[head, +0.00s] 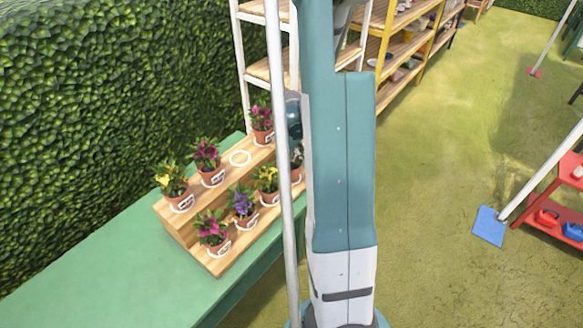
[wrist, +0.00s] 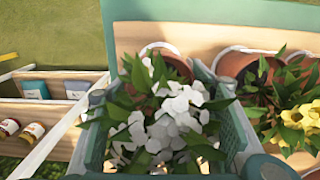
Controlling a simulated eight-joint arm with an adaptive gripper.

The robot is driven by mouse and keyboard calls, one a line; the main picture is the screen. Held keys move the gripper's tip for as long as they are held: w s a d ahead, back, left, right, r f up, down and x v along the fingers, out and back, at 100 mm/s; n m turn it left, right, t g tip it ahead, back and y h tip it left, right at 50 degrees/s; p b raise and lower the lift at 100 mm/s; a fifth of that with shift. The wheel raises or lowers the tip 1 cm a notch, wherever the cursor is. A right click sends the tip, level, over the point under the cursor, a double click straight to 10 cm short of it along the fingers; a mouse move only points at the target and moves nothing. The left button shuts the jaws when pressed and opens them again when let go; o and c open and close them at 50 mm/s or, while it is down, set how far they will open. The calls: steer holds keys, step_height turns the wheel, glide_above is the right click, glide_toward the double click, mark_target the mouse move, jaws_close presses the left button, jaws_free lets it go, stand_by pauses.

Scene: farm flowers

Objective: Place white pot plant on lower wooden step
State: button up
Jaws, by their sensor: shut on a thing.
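The white pot plant (wrist: 165,125) shows in the wrist view as a cluster of white blooms and green leaves. My gripper (wrist: 160,108) is shut on it, with a teal finger on each side. Its pot is largely hidden by leaves. In the head view my arm hides most of the gripper and the plant. The two-level wooden stand has a lower wooden step (head: 229,259) with purple, magenta and yellow potted plants. My gripper is at the stand's right end; whether the held pot touches the step cannot be told.
A yellow-flowered plant (wrist: 295,122) is close right of my gripper in the wrist view. The green table (head: 95,270) is clear at left. A hedge (head: 110,95) stands behind; shelves (head: 400,45) stand beyond.

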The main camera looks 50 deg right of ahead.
steer(key=shift+f, duration=0.65)
steer(key=shift+f, duration=0.1)
steer(key=o, duration=1.1)
steer(key=shift+r+p, duration=0.6)
steer(key=shift+r, duration=5.55)
steer(key=shift+a, duration=0.15)
